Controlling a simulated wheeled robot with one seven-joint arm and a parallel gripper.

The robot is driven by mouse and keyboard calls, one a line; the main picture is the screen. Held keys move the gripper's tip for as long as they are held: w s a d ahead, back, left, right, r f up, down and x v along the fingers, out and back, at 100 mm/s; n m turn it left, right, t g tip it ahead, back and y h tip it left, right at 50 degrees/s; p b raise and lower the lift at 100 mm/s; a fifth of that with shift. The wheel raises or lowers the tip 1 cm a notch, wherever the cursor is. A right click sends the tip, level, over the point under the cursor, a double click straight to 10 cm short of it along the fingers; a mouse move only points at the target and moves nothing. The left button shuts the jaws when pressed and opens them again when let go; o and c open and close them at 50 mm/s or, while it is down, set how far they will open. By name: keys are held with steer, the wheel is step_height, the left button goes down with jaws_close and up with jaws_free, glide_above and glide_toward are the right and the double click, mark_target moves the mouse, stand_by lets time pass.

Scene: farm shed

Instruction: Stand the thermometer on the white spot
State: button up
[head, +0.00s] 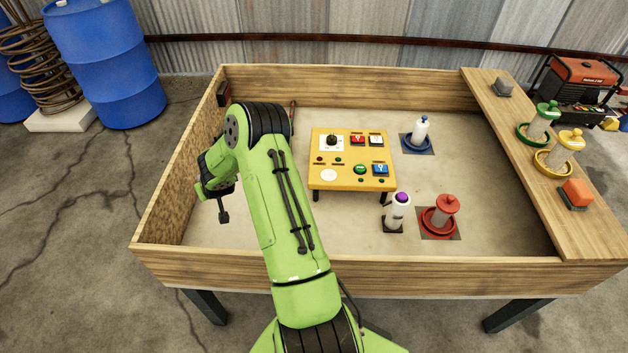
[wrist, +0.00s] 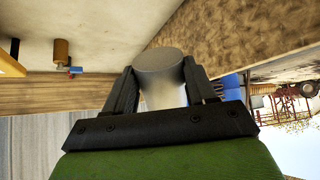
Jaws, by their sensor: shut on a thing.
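My gripper (head: 222,206) hangs over the left part of the wooden-walled table, near its left wall. In the wrist view the black fingers (wrist: 160,85) are shut on a smooth grey cylinder (wrist: 161,61), its round end facing out. I take it for the thermometer, but no scale or dial shows. In the head view the held cylinder cannot be made out clearly. The white spot (head: 328,175) is a round disc at the front left of the yellow panel (head: 345,185), to the right of my gripper and apart from it. Nothing stands on it.
The panel carries a black knob (head: 332,139) and several buttons. Green-topped (head: 544,115) and yellow-topped (head: 567,143) ones stand on the right ledge. Wooden walls enclose the tabletop.

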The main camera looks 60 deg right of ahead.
steer(key=s+d+f+m+t+h+b, duration=0.15)
steer(key=s+d+h, duration=0.25)
steer(key=d, duration=0.5)
steer(key=s+d+f+m+h+b, duration=0.1)
steer(key=s+d+m+h+b, duration=0.15)
steer(key=d, duration=0.65)
steer(key=m+g+h+b, duration=0.3)
steer(key=m+g+h, duration=0.1)
steer(key=m+h, duration=0.25)
glide_above(328, 179)
steer(key=shift+n+h, duration=0.4)
steer(key=shift+n, duration=0.05)
step_height(328, 179, down, 9)
steer(key=b, duration=0.4)
steer(key=shift+f, duration=0.25)
steer(key=o, duration=1.2)
